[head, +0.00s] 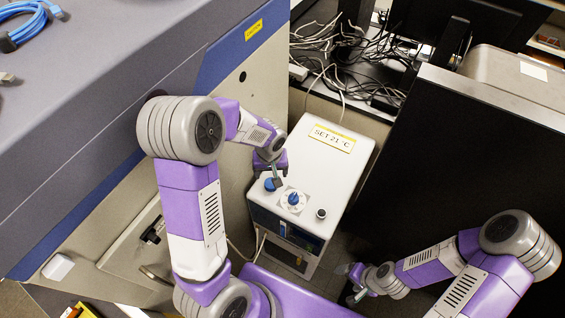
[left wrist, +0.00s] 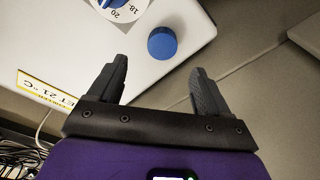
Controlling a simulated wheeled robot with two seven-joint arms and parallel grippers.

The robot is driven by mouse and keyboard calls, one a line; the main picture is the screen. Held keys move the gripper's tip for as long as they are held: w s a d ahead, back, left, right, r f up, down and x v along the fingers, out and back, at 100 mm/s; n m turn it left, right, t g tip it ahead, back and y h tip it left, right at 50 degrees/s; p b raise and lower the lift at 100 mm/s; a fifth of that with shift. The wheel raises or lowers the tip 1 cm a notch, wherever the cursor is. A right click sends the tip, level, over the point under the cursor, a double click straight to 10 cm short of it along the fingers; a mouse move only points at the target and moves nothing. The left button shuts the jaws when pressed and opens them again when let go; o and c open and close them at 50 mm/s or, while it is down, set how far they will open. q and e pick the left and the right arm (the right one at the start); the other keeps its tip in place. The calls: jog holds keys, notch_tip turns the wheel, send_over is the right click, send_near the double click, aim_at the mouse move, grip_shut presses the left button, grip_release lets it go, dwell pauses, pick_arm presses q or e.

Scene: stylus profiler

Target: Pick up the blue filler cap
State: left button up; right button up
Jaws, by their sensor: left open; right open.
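The blue filler cap (head: 269,185) sits on top of the white chiller box (head: 345,178), near its left edge. It also shows as a round blue disc in the left wrist view (left wrist: 162,43). My left gripper (head: 277,174) is over the box, close to the cap, and partly covers it in the head view. In the left wrist view the left gripper (left wrist: 158,68) is open and empty, with the cap just beyond and between its fingertips. My right gripper (head: 353,283) is open, low at the right of the box, away from the cap.
A blue dial (head: 292,199) on a white scale plate stands close to the cap. A small dark round fitting (head: 321,214) is further right. A label (head: 332,138) reads SET 21 °C. Tangled cables (head: 335,50) lie behind the box; a black cabinet (head: 460,150) stands at right.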

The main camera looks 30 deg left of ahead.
aim_at(271, 183)
pick_arm(q)
jog(key=shift+w+f, duration=0.25)
jog(key=shift+f, duration=0.05)
jog(key=f, duration=0.4)
jog(key=f+b, duration=0.1)
jog(key=f, duration=0.2)
jog(key=shift+s+a, duration=0.1)
jog(key=shift+a, duration=0.2)
jog(key=shift+r, duration=0.1)
